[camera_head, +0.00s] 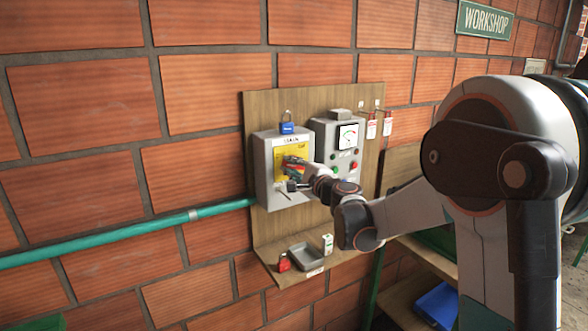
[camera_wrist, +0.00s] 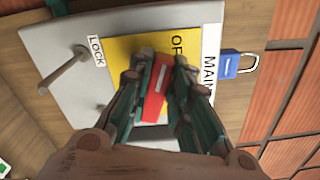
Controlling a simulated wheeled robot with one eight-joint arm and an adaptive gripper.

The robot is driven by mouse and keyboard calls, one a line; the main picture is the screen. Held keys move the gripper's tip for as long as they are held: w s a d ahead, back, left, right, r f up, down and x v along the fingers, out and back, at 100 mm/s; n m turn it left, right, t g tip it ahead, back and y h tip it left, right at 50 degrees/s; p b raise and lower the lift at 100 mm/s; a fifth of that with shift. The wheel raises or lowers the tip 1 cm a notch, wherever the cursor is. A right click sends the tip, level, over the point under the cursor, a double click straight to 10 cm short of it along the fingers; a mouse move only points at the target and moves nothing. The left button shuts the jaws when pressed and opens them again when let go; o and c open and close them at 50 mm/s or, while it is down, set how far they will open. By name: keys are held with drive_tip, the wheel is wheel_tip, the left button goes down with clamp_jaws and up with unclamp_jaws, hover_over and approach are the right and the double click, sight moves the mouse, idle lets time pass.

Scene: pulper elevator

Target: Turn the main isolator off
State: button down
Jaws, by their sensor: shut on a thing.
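The main isolator is a grey box (camera_head: 263,178) on a wooden board, with a yellow plate (camera_wrist: 126,48) on its front. A red handle (camera_wrist: 155,98) stands on that plate in the wrist view. My gripper (camera_wrist: 163,70) has its fingers shut on both sides of the red handle. In the head view my gripper (camera_head: 294,180) is at the front of the box and hides part of the plate. A MAIN label (camera_wrist: 210,66) and a LOCK label (camera_wrist: 95,50) show beside the plate. The lettering on the plate is partly hidden by the fingers.
A blue padlock (camera_head: 287,128) is at the box's top. A grey meter box (camera_head: 325,130) with buttons stands to its right, with red tags (camera_head: 387,124) beyond. Below are a red padlock (camera_head: 284,262) and a tray (camera_head: 305,257). A peg (camera_wrist: 62,72) juts from the isolator box.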

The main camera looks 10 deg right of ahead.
drive_tip(key=shift+f+n+b, duration=0.25)
drive_tip(key=shift+n, duration=0.65)
drive_tip(key=shift+f+n+b, duration=0.2)
drive_tip(key=shift+n+b, duration=0.05)
drive_tip(key=shift+n, duration=0.65)
drive_tip(key=c, duration=1.5)
unclamp_jaws()
drive_tip(key=shift+a, duration=0.1)
drive_tip(key=shift+s, duration=0.1)
drive_tip(key=v, duration=1.2)
